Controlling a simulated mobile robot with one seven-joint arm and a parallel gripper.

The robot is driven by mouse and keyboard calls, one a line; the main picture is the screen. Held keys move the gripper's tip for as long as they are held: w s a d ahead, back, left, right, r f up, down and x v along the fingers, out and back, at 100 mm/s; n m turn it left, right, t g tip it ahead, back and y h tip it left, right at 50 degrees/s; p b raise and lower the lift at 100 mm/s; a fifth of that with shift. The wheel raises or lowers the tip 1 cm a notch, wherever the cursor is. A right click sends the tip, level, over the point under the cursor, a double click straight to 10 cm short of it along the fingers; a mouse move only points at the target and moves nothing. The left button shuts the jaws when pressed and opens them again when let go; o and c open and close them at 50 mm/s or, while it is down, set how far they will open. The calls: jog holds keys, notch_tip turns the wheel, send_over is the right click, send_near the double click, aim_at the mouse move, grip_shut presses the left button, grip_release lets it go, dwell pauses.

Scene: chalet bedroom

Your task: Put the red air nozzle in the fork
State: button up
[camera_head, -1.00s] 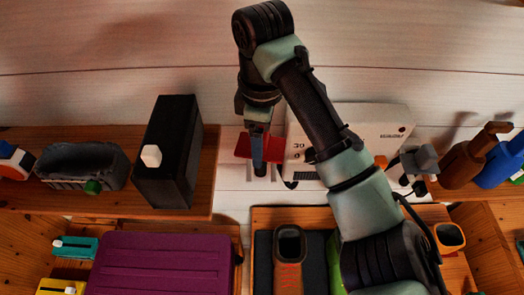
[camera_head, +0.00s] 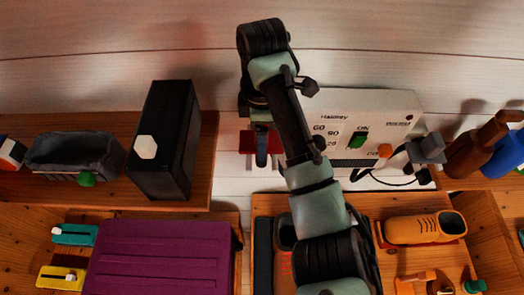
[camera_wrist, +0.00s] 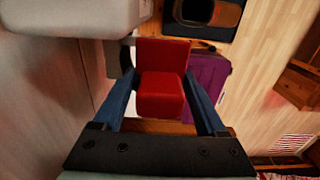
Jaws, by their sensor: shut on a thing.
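My gripper (camera_head: 262,150) points down in front of the pale wall, between the black box and the white control box. In the wrist view its two blue fingers (camera_wrist: 160,78) are shut on the red air nozzle (camera_wrist: 160,95), a blocky red piece with an upright red plate behind. In the head view the nozzle (camera_head: 246,141) shows as a red patch partly hidden behind the fingers. A dark grey bracket (camera_wrist: 126,56) shows just left of the nozzle in the wrist view; I cannot tell whether it is the fork or whether they touch.
The white control box (camera_head: 395,115), with a green switch and black cable, stands close right of my gripper. A grey clamp-like piece (camera_head: 427,150) is at its right. The black box (camera_head: 163,140) stands on the left shelf. A purple case (camera_head: 160,255) lies below. The gap holding my gripper is narrow.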

jog(key=shift+f, duration=2.05)
jog(key=shift+f, duration=0.2)
jog(key=o, duration=1.4)
jog(key=shift+r, duration=0.1)
notch_tip(320, 180, up, 12)
jog(key=p, duration=0.3)
jog(key=shift+r+p, duration=0.1)
jog(key=shift+p, duration=0.2)
jog(key=shift+s, duration=0.1)
